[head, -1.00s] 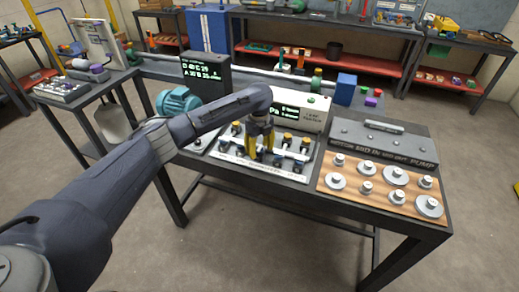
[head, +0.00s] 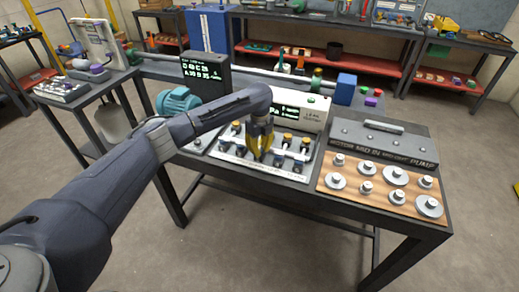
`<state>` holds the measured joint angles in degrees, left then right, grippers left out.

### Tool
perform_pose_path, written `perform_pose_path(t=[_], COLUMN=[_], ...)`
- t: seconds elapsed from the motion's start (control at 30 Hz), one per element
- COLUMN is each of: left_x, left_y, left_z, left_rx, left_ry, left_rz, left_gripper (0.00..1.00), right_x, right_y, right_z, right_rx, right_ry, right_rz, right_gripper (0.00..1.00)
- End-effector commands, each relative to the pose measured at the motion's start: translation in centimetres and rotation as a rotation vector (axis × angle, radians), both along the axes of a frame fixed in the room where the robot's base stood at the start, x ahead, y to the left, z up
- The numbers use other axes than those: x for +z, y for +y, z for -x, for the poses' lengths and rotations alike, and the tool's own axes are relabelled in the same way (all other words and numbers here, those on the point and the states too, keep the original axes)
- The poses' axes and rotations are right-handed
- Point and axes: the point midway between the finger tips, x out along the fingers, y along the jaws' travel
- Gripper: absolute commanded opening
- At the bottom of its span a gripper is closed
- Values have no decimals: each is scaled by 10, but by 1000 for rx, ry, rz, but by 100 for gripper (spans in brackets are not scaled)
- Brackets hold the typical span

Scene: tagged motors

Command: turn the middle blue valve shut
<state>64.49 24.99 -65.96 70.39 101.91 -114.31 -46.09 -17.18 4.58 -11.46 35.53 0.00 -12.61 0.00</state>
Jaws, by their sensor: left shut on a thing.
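A white valve board (head: 232,158) lies on the dark workbench, with a back row of yellow-orange valves (head: 287,138) and a front row of blue valves (head: 279,158). My left gripper (head: 259,156), with yellow fingers, points down over the middle of the board. Its fingers are shut on the middle blue valve, which they almost wholly hide. The turn angle of that valve cannot be seen. The blue valves to either side stand clear of the fingers. My right gripper is not in view.
A white box with a green display (head: 312,118) stands just behind the board, and a dark display panel (head: 206,70) behind left. A teal motor (head: 178,104) is left of it. A wooden board with several metal discs (head: 352,186) and a grey pump block (head: 383,143) lie right.

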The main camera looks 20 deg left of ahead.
Motion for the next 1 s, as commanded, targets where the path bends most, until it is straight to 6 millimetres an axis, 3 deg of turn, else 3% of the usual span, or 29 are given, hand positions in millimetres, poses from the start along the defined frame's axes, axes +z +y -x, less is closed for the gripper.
perform_pose_path(t=[1.0], left_x=[1], left_y=[0], left_z=[0], left_rx=[927], left_ry=[-2], left_rz=[-1], left_gripper=[0], right_x=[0], right_y=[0], right_z=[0], right_rx=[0], right_ry=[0], right_rz=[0], right_gripper=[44])
